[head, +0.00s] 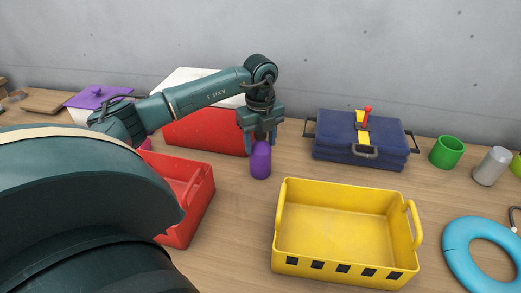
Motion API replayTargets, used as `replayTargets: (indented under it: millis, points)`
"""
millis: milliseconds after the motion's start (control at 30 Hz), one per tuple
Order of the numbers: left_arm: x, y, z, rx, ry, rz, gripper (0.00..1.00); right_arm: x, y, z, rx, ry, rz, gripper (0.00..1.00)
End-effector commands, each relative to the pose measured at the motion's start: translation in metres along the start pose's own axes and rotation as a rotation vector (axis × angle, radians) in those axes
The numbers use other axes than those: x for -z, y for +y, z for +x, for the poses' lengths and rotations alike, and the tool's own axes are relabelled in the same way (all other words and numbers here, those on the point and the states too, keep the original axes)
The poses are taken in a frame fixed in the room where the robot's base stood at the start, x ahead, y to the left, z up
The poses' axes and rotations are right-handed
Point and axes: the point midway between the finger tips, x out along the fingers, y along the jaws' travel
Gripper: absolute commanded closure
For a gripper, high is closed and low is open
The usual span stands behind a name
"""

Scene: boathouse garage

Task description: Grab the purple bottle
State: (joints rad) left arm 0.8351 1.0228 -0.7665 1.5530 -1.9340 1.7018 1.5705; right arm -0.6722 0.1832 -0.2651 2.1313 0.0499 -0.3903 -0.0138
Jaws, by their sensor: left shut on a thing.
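The purple bottle (260,161) stands upright at the middle of the wooden bench, behind the yellow crate. My left gripper (260,138) comes down on it from above and is shut on its upper part. The fingers hide the bottle's top. The bottle's base looks to be at the bench surface, but I cannot tell whether it touches. My right gripper is not in view.
A yellow crate (345,268) stands in front, and a red crate (203,205) stands at left, partly behind my arm. A red box (205,131) is behind the bottle. A blue toolbox (335,143), green cup (447,152), grey cylinder (491,166) and blue ring (462,255) are at right.

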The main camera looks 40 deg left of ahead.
Motion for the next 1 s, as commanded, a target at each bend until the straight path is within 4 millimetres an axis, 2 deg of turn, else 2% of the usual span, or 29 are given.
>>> replayTargets:
  millis: [67,400,667,767,1000]
  points:
    - [0.0,0.0,0.0,0.0,0.0,0.0,0.67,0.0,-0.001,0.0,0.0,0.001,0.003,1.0]
    - [0.0,0.0,0.0,0.0,0.0,0.0,0.95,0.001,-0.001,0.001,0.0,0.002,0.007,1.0]
    - [0.0,-0.001,-0.003,0.003,-0.001,0.0,0.95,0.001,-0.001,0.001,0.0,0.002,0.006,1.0]
    - [-0.001,-0.001,-0.014,0.006,-0.002,0.0,0.95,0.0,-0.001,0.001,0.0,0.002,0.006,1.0]
    - [-0.001,-0.001,-0.062,0.007,-0.003,-0.001,0.95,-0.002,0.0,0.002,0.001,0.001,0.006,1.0]
